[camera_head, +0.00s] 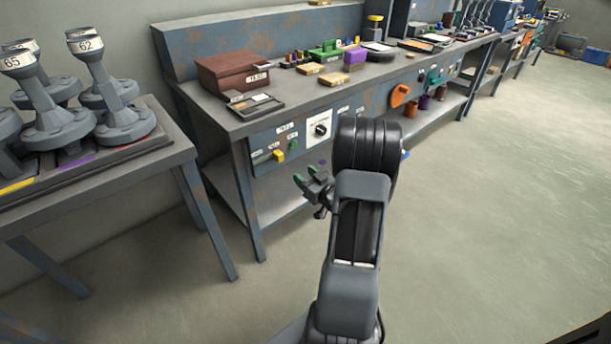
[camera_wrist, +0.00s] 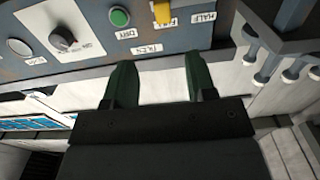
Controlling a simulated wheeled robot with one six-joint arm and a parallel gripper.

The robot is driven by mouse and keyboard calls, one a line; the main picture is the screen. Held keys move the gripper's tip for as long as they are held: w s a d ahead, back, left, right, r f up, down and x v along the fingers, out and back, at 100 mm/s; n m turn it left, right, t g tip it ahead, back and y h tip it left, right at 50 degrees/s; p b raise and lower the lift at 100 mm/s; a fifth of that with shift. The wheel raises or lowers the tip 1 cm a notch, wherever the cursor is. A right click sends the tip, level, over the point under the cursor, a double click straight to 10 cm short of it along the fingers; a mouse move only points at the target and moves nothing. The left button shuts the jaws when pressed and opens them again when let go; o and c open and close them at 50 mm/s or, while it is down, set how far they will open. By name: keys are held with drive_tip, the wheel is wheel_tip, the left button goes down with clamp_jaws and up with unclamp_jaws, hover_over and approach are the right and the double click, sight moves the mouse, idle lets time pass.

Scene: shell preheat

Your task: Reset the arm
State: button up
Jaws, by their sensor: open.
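My gripper (camera_head: 312,178) is in front of the workbench's front panel in the head view, with its dark green-tipped fingers apart. In the wrist view, the two green fingers of my gripper (camera_wrist: 157,85) stand open with nothing between them. My arm rises from the bottom centre of the head view and bends at a thick black joint. The fingers appear clear of the panel (camera_head: 350,112), which has a dial (camera_head: 321,129), a green button (camera_head: 293,144) and a yellow lever (camera_head: 277,155). The dial (camera_wrist: 62,36), green button (camera_wrist: 120,16) and yellow lever (camera_wrist: 162,12) also show in the wrist view.
The workbench (camera_head: 215,108) carries a brown box (camera_head: 232,70), a small tray (camera_head: 255,106) and coloured blocks. A side table (camera_head: 150,180) at left holds several grey, numbered flanged parts (camera_head: 110,95). An orange item (camera_head: 399,95) hangs on the bench front. The floor (camera_head: 500,200) at right is clear.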

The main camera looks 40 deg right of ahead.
drive_tip(key=w+a+r+g+h+p, duration=0.1)
drive_tip(key=a+r+g+h+p, duration=0.15)
drive_tip(key=a+r+p, duration=0.5)
drive_tip(key=a+r+g+h+p, duration=0.15)
drive_tip(key=r+g+p, duration=0.25)
drive_tip(key=r+p, duration=0.8)
drive_tip(key=s+a+r+g+y+p, duration=0.3)
drive_tip(key=s+a+r+g+p, duration=0.5)
drive_tip(key=s+a+r, duration=0.8)
drive_tip(key=shift+s+a+r+y+p, duration=0.3)
drive_tip(key=shift+s+r+y, duration=0.15)
drive_tip(key=shift+r, duration=0.4)
drive_tip(key=shift+c, duration=0.7)
drive_tip(key=shift+d, duration=0.15)
